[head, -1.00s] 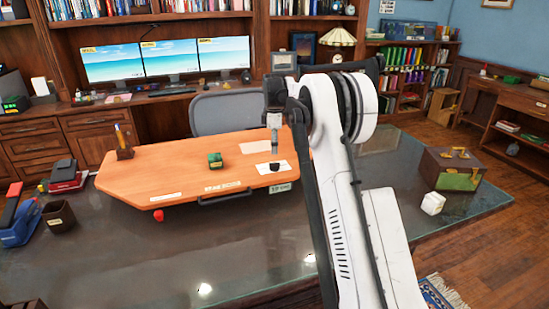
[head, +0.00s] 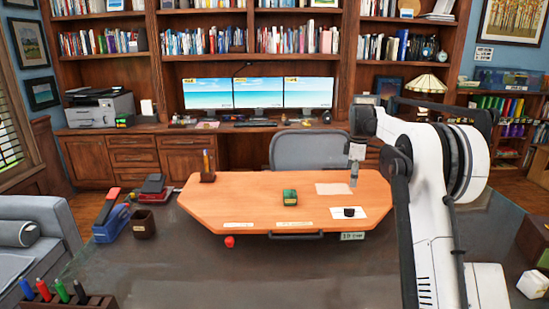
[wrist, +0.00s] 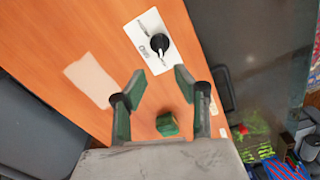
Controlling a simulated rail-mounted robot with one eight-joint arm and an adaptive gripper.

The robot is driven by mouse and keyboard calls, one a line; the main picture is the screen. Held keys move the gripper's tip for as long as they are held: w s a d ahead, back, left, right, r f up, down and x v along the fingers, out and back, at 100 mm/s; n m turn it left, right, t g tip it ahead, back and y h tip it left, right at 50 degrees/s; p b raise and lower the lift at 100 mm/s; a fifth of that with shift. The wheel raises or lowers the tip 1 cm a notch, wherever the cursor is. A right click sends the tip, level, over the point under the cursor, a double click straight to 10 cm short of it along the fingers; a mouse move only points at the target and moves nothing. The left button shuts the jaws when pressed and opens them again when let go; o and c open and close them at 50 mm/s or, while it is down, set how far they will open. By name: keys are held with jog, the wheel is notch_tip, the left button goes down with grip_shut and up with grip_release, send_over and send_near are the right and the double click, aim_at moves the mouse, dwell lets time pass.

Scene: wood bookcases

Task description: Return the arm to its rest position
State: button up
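My gripper (head: 355,178) is held over the right part of the orange desk board (head: 250,187) in the head view. In the wrist view my gripper (wrist: 157,85) is open, with its two dark green fingers apart and nothing between them. A white card (head: 372,212) with a black knob-like object (head: 349,212) lies on the board. This black object also shows ahead of the fingers in the wrist view (wrist: 159,44). A green block (head: 290,197) sits near the board's middle and shows between and below the fingers in the wrist view (wrist: 167,124).
A pale sheet (head: 333,188) and a pen holder (head: 207,168) are on the board. A grey chair (head: 308,151) stands behind it. A red object (head: 229,241) sits at its front edge. Dark holders (head: 143,224) stand left. A white cube (head: 532,284) is at right.

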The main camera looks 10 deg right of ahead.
jog(key=s+a+r+m+t, duration=0.2)
jog(key=s+a+r+m, duration=0.1)
jog(key=s+a+r, duration=0.6)
jog(key=s+a+r+m+t, duration=0.1)
jog(key=s+a+r+m, duration=0.4)
jog(key=s, duration=0.7)
jog(key=s+a+f+m+t, duration=0.1)
jog(key=s+a+f, duration=0.2)
jog(key=s, duration=0.5)
jog(key=s+a+f+m+t, duration=0.1)
jog(key=s+a+f+m, duration=0.1)
jog(key=s, duration=0.7)
jog(key=s+a+f+m+t, duration=0.1)
jog(key=s+a+f+t, duration=0.1)
jog(key=s+a+f, duration=0.3)
jog(key=s+f, duration=0.1)
jog(key=s, duration=0.3)
jog(key=shift+s+f, duration=0.15)
jog(key=shift+f, duration=0.2)
jog(key=shift+c, duration=0.3)
